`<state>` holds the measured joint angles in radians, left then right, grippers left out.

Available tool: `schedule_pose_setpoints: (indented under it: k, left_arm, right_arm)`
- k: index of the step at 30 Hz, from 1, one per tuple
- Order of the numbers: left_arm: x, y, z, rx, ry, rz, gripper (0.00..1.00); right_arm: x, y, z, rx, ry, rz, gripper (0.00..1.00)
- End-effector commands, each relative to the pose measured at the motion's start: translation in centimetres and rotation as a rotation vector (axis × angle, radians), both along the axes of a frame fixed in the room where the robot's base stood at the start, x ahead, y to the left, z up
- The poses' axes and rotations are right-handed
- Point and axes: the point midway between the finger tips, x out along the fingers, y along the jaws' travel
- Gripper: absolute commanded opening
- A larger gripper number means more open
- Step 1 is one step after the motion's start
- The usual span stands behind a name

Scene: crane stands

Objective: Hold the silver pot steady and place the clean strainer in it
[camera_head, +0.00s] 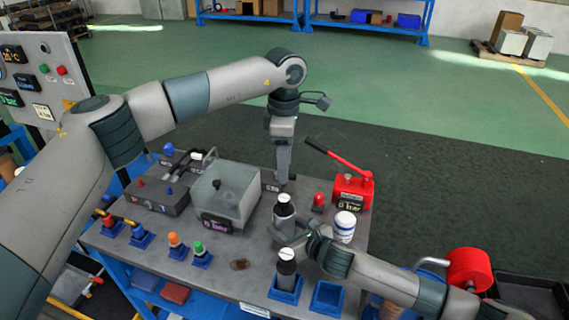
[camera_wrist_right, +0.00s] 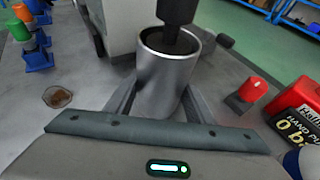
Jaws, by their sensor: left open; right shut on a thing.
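The silver pot (camera_wrist_right: 165,80) stands on the grey bench, upright, with its mouth facing up. My right gripper (camera_head: 292,240) is shut around the pot from the front, a finger on each side in the right wrist view. A dark strainer (camera_head: 284,200) with a light top stands in the pot; in the right wrist view its dark stem (camera_wrist_right: 174,25) goes into the mouth. Its lower end is hidden inside. My left gripper (camera_head: 284,178) is open and empty, pointing down just above and behind the strainer. A similar dark-bodied, white-topped piece (camera_head: 287,262) stands in a blue holder at the front.
A grey box (camera_head: 226,195) stands left of the pot. A red hand pump (camera_head: 352,190), a red knob (camera_head: 318,202) and a white-blue can (camera_head: 345,227) stand to the right. Orange and green pieces in blue holders, a brown patch (camera_head: 240,265) and an empty blue holder (camera_head: 327,297) are nearer.

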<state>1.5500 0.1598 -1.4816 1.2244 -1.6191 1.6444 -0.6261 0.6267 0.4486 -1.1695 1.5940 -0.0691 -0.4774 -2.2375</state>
Motion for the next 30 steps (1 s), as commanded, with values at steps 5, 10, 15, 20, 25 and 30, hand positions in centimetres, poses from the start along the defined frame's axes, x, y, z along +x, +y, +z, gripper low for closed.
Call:
schedule_pose_setpoints:
  k: [5, 10, 15, 20, 25, 30]
  left_arm:
    - [0.0, 0.0, 0.0, 0.000, 0.000, 0.000, 0.44]
    - [0.0, 0.0, 0.0, 0.000, 0.000, 0.000, 0.44]
    - [0.0, 0.0, 0.0, 0.000, 0.000, 0.000, 0.44]
    - [0.0, 0.0, 0.0, 0.000, 0.000, 0.000, 0.44]
    - [0.0, 0.0, 0.0, 0.000, 0.000, 0.000, 0.44]
    - [0.0, 0.0, 0.0, 0.000, 0.000, 0.000, 0.44]
  right_arm:
    - [0.0, 0.0, 0.0, -0.001, 0.001, 0.000, 0.71]
    - [0.0, 0.0, 0.0, 0.000, 0.000, 0.000, 0.71]
    - [-0.1, -0.1, 0.0, 0.000, 0.000, 0.000, 0.71]
    - [-0.7, -0.5, 0.3, 0.000, 0.000, 0.001, 0.71]
    - [-2.1, -1.6, 1.0, -0.001, 0.000, 0.000, 0.71]
    - [-4.1, -3.1, 2.0, -0.002, 0.000, 0.001, 0.71]
